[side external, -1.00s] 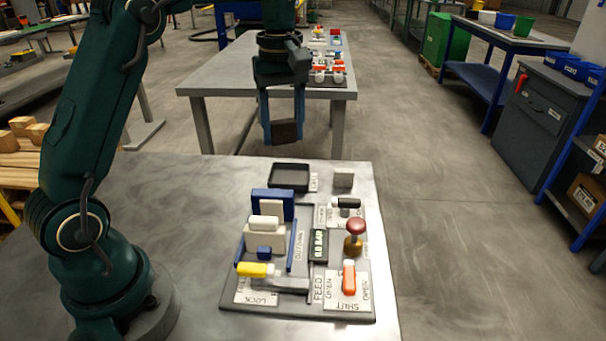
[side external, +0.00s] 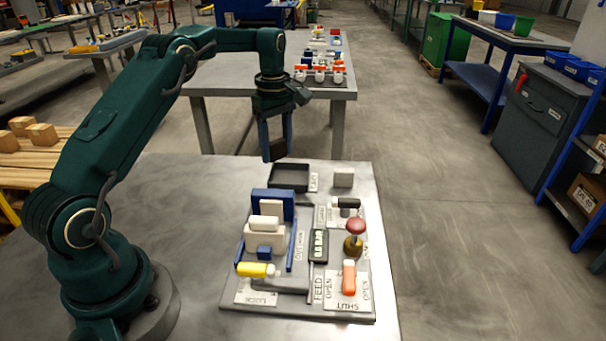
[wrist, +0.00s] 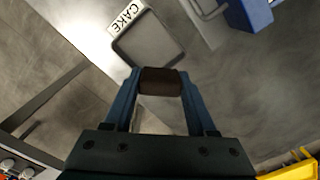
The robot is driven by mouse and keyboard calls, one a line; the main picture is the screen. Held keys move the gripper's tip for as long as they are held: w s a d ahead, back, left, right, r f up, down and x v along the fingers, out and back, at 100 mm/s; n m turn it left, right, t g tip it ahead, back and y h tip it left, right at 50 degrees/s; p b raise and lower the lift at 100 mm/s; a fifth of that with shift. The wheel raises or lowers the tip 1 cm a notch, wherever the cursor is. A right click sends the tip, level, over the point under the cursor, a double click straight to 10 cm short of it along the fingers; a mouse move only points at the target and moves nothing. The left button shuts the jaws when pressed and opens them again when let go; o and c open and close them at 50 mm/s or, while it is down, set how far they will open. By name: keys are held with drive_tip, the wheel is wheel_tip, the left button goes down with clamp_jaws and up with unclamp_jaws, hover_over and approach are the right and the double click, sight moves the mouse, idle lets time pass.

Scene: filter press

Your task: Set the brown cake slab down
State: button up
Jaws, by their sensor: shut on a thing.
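My gripper (side external: 275,150) is shut on the brown cake slab (wrist: 160,82), which sits between its two blue fingers in the wrist view. In the side view the slab is a dark block at the fingertips, partly hidden by a finger. The gripper hangs above the bench's far edge, just behind and above the black tray (side external: 289,178). In the wrist view the tray (wrist: 150,45) lies beyond the slab, with a white label (wrist: 126,18) reading CAKE beside it. The slab is apart from the tray, and the tray looks empty.
The press board carries a blue and white plate stack (side external: 268,222), a yellow lock handle (side external: 252,269), an orange handle (side external: 349,277), a red-topped knob (side external: 355,230) and a black handle (side external: 347,203). A grey block (side external: 343,178) stands right of the tray. The bench's left part is clear.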

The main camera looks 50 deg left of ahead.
sight(290, 180)
drive_tip(key=shift+w+d+f, duration=0.75)
drive_tip(key=shift+w+d, duration=0.15)
drive_tip(key=shift+w, duration=0.05)
drive_tip(key=shift+f, duration=2.05)
drive_tip(key=shift+f, duration=0.15)
drive_tip(key=o, duration=1.4)
